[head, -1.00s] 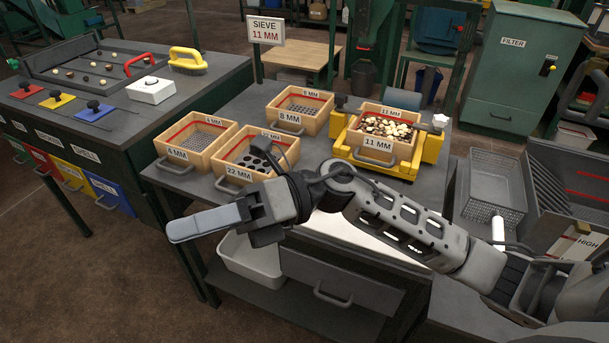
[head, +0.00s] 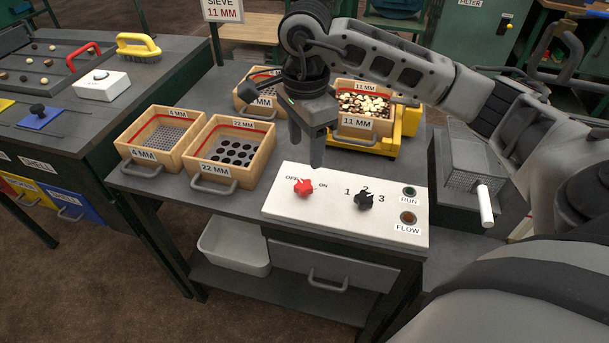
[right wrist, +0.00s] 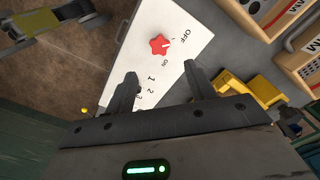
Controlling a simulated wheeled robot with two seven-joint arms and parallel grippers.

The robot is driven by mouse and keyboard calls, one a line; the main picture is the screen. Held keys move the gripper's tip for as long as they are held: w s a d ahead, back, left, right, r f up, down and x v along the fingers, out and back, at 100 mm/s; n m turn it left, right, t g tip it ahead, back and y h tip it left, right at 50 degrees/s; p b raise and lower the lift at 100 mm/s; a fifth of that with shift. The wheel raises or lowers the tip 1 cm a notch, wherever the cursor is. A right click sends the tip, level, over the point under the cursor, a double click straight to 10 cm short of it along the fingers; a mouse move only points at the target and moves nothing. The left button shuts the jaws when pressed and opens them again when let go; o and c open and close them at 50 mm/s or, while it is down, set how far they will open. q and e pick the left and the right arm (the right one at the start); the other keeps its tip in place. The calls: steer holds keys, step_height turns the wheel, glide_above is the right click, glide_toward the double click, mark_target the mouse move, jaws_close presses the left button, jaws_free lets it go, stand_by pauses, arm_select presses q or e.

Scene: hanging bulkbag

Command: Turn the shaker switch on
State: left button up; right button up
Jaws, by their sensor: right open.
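The shaker switch is a red star-shaped knob (head: 303,187) on a white panel (head: 285,207), with OFF printed to its left and ON to its right. It also shows in the right wrist view, the red knob (right wrist: 159,44) ahead of the fingers. Which label it points to is hard to tell. A black knob (head: 364,201) marked 1, 2, 3 sits to its right. My right gripper (head: 310,145) is open and empty, pointing down above the panel's back edge, apart from the red knob. It also shows in the right wrist view (right wrist: 158,88). My left gripper is not identifiable.
The yellow shaker (head: 385,147) carries the 11 MM sieve (head: 355,123) with nuts behind the panel. The 22 MM sieve (head: 217,170) and 4 MM sieve (head: 145,155) stand left. RUN (head: 409,192) and FLOW (head: 408,217) lights are at the panel's right.

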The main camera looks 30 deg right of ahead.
mark_target(305, 184)
step_height(305, 184, down, 9)
steer(key=shift+f+p, duration=0.2)
steer(key=shift+p, duration=0.1)
steer(key=c, duration=1)
